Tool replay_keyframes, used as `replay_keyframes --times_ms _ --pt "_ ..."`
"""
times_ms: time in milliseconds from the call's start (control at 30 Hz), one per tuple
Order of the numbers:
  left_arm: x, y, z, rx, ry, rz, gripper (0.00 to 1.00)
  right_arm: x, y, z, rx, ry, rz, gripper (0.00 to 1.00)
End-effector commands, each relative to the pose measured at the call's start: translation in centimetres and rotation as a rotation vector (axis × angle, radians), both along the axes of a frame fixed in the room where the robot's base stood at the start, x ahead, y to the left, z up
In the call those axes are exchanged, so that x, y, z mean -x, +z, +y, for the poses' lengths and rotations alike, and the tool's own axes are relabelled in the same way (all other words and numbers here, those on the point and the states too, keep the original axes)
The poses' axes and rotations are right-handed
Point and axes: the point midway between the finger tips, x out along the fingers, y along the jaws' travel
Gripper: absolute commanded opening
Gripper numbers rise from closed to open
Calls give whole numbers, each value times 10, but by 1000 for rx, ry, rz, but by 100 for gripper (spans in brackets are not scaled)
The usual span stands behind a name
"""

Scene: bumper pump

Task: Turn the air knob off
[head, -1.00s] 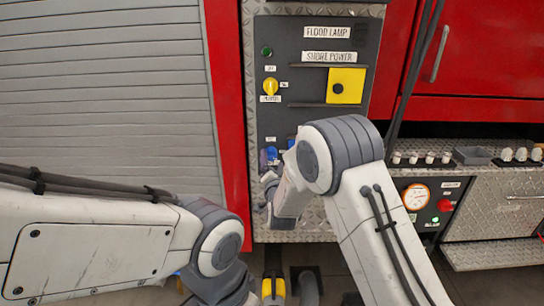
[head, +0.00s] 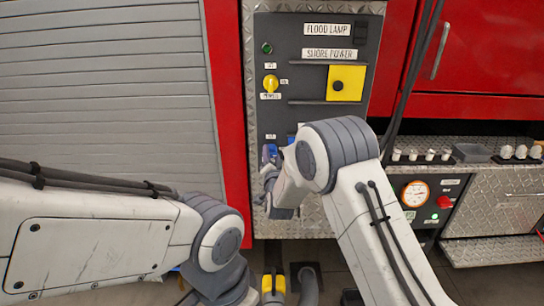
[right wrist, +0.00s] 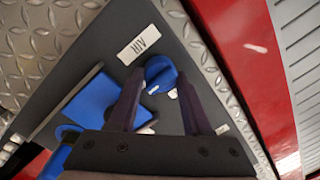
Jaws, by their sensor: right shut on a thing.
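The blue air knob (right wrist: 160,72) sits on the dark panel under a white "AIR" label (right wrist: 139,45) in the right wrist view. My right gripper (right wrist: 160,88) has its two dark fingers on either side of the knob and is shut on it. In the head view, the right gripper (head: 268,178) is at the lower part of the panel, where blue (head: 270,153) shows at its tip; the wrist covers much of that area. The left arm's gripper is not visible in either view.
A blue square plate (right wrist: 92,108) is beside the air knob. Above are a yellow knob (head: 270,84) and a yellow square plate (head: 345,84). A gauge (head: 415,194) and red button (head: 444,202) are at right. A grey shutter (head: 105,90) fills the left.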

Motion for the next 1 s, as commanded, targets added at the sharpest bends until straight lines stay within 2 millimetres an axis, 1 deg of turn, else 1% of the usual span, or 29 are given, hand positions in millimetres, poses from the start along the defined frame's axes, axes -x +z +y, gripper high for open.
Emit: replay_keyframes --times_ms 167,367,700,1000 --pt "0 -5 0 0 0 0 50 0 -1 0 62 -1 1 0" --pt "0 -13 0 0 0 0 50 0 -2 0 201 0 2 0" --pt "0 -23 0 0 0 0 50 1 0 1 520 0 2 0" --pt "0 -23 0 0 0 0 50 0 1 1 805 0 4 0"
